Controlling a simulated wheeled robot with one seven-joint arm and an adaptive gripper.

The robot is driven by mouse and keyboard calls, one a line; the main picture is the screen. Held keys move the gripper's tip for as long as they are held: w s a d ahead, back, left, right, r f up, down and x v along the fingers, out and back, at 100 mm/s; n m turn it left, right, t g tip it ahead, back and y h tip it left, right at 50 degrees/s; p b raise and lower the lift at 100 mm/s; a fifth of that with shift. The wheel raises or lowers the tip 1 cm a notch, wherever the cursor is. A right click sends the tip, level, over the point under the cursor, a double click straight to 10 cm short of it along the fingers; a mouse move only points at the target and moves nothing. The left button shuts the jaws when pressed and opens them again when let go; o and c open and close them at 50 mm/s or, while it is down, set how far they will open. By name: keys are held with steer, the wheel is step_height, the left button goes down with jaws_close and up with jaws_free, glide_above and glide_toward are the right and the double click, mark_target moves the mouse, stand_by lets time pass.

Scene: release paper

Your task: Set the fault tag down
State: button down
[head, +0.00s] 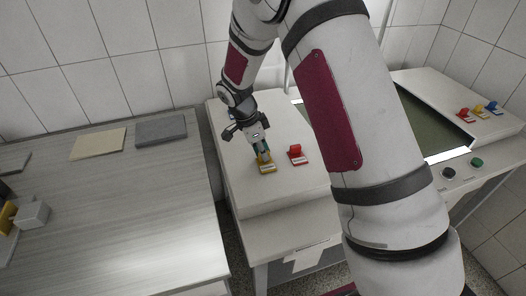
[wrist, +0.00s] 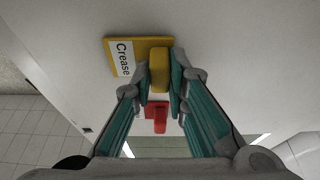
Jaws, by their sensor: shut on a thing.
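The fault tag is a yellow tag (head: 266,169) with a white label that reads "Crease" in the wrist view (wrist: 124,58). My gripper (head: 262,154) points down over the white machine's top and is shut on the tag's upright yellow grip (wrist: 160,70). The tag's base is at or very close to the white top (head: 235,165); I cannot tell if it touches. A red tag (head: 297,155) stands on the same top just right of the yellow one, and it also shows in the wrist view (wrist: 157,113).
More red, blue and yellow tags (head: 478,108) stand on the machine's right side, past a dark green panel (head: 432,122). Two buttons (head: 462,168) sit on the front. A grey table (head: 110,210) at left holds flat pads (head: 160,130) and a small block (head: 33,215).

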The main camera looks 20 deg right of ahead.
steer(key=shift+f, duration=0.15)
steer(key=c, duration=1.6)
jaws_free()
steer(key=b+v, duration=0.2)
steer(key=v, duration=1)
steer(key=s+d+r+n+t+y, duration=0.1)
steer(key=s+d+r+n, duration=0.1)
steer(key=s+r+n, duration=0.35)
steer(key=s+r+n+t, duration=0.1)
steer(key=s+r+n, duration=0.2)
steer(key=s, duration=0.4)
steer(key=s+d+r+n+t+y, duration=0.1)
steer(key=s+r+n+t, duration=0.1)
steer(key=s+n, duration=0.3)
steer(key=s+r+n+t+y, duration=0.1)
steer(key=s+r+n, duration=0.3)
steer(key=s, duration=0.6)
steer(key=shift+s+d+r+n, duration=0.25)
steer(key=shift+s+d+r, duration=0.05)
